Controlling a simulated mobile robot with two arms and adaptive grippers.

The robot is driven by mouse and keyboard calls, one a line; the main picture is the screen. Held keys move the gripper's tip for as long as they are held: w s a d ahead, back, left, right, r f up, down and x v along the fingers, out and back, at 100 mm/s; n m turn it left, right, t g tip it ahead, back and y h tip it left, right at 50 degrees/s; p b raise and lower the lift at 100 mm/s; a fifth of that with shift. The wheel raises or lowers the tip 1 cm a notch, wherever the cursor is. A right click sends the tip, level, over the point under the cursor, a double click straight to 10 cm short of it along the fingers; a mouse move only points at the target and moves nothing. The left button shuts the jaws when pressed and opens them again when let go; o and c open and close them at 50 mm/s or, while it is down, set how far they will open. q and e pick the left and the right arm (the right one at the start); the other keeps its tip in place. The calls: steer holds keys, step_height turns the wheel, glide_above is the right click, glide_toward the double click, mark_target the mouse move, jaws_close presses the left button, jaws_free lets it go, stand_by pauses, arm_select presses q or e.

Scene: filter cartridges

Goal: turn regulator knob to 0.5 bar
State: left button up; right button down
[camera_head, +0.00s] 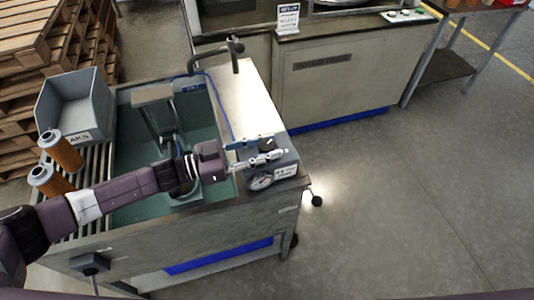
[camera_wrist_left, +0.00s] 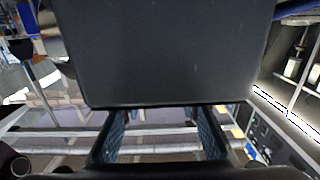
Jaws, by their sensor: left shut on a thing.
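The dark regulator knob (camera_head: 267,144) sits on a grey regulator block (camera_head: 287,160) at the sink bench's right front corner. A round white-faced pressure gauge (camera_head: 261,181) is on the block's front; its reading is too small to tell. My left gripper (camera_head: 262,151) reaches in from the left, with its fingers on either side of the knob, shut on it. In the left wrist view its two fingers (camera_wrist_left: 160,140) show below a large dark surface that hides what lies behind; I cannot tell what that surface is. My right gripper is not in view.
The green sink basin (camera_head: 125,130) lies under my left arm, with a faucet (camera_head: 235,55) behind. A grey bin (camera_head: 72,105) and two orange filter cartridges (camera_head: 62,151) (camera_head: 48,180) stand on the slatted left side. The floor to the right is clear.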

arm_select(q)
steer(key=m+g+b, duration=0.1)
steer(key=g, duration=0.1)
steer(key=m+g+h+b, duration=0.1)
steer(key=g+b, duration=0.1)
steer(key=shift+w+f+m, duration=0.1)
steer(key=shift+f+m, duration=0.1)
steer(key=shift+m, duration=0.1)
steer(key=shift+r+m+g+b, duration=0.25)
steer(key=shift+m+g+b, duration=0.45)
steer(key=shift+g+b, duration=0.35)
steer(key=o, duration=1.2)
steer(key=a, duration=1.2)
steer(key=shift+w, duration=0.1)
